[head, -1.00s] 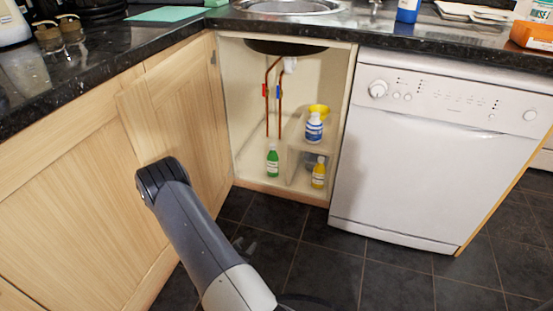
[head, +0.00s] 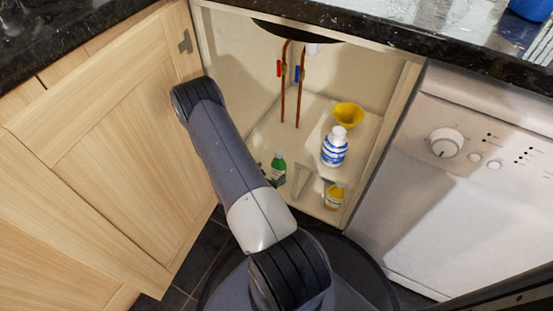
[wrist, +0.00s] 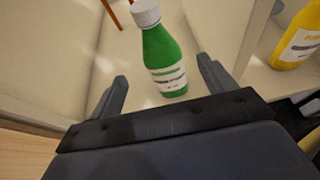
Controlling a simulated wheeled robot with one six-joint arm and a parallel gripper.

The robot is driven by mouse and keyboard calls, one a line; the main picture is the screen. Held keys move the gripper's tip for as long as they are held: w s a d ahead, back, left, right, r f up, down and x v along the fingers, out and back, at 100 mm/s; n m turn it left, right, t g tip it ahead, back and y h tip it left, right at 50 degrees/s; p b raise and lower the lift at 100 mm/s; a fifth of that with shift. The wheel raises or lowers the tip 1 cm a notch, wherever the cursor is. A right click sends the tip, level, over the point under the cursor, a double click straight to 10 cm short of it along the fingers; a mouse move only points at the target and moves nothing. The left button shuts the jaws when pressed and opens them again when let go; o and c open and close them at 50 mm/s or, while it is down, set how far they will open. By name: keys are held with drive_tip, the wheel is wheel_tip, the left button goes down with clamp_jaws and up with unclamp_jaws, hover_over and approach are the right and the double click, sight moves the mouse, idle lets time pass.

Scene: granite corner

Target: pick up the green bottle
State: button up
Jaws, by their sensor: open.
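The green bottle (head: 279,167) with a white cap and white label stands on the cabinet floor, left of a small shelf. My arm partly covers its lower left in the head view. In the wrist view the green bottle (wrist: 162,55) is straight ahead, just beyond and between the fingertips. My gripper (wrist: 162,88) is open with a finger to each side of the bottle's lower part. No grip on the bottle shows. In the head view the gripper is mostly hidden behind my arm.
A yellow bottle (head: 334,197) stands right of the green one, under the small shelf (head: 315,149). On the shelf are a blue-and-white bottle (head: 334,149) and a yellow funnel (head: 349,115). Copper pipes (head: 284,85) run behind. The open cabinet door (head: 110,130) is left, the dishwasher (head: 440,200) right.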

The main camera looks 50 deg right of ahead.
sight(276, 168)
drive_tip(key=b+x, duration=0.1)
drive_tip(key=x, duration=0.3)
drive_tip(key=shift+s+f, duration=0.1)
drive_tip(key=b+x, duration=0.1)
drive_tip(key=x, duration=0.1)
drive_tip(key=b+x, duration=0.1)
drive_tip(key=x, duration=0.2)
drive_tip(key=shift+a+f+b, duration=0.15)
drive_tip(key=shift+f+b, duration=0.15)
drive_tip(key=shift+b, duration=0.1)
drive_tip(key=shift+d, duration=0.3)
drive_tip(key=c, duration=1.4)
